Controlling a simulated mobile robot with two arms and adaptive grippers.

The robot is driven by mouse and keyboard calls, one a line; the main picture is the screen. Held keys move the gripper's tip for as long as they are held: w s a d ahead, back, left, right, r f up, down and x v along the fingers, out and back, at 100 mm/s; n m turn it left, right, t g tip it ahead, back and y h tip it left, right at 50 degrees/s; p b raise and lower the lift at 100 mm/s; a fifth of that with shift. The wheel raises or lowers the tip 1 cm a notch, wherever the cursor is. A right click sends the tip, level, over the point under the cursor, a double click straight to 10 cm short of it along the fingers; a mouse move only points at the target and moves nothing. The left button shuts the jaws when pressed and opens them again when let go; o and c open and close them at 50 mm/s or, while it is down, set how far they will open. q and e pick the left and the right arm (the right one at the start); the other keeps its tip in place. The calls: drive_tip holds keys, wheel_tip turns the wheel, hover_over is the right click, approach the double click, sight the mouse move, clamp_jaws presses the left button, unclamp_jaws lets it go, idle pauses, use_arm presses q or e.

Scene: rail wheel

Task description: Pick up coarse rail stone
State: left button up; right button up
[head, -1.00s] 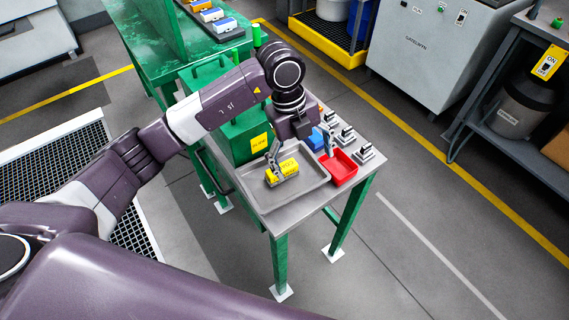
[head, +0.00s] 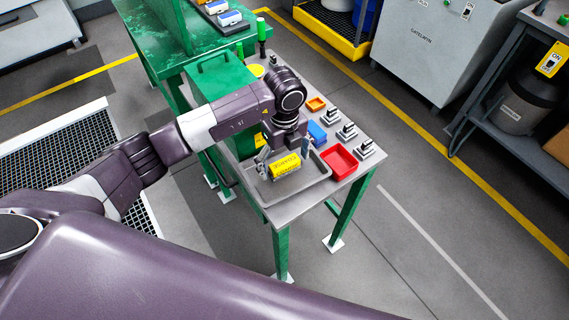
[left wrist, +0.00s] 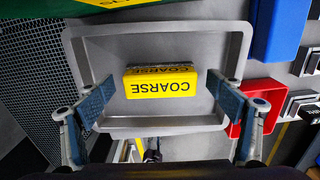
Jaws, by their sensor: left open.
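The coarse rail stone is a yellow block marked COARSE (head: 286,167) with a dark, speckled side. It lies in a shallow grey tray (head: 300,194) on the workbench. In the left wrist view the stone (left wrist: 160,86) is near the middle of the tray (left wrist: 160,27). My left gripper (head: 284,155) is open and empty above the tray. In the left wrist view its fingertips (left wrist: 160,89) appear one on each side of the stone, with a gap on both sides. How high they are above it is hard to tell. My right gripper is not in view.
A red bin (head: 340,161) stands right of the tray, with a blue bin (head: 317,133) and an orange bin (head: 316,104) behind. Dark-topped grey blocks (head: 346,132) line the bench's right edge. A green box (head: 222,82) stands behind my left arm.

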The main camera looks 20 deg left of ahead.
use_arm(q)
drive_tip(key=c, duration=1.5)
wheel_tip(320, 180, up, 11)
drive_tip(key=b, duration=0.3)
wheel_tip(320, 180, up, 9)
hover_over(285, 161)
drive_tip(key=shift+s, duration=0.15)
drive_tip(key=o, duration=0.6)
drive_tip(key=c, duration=0.3)
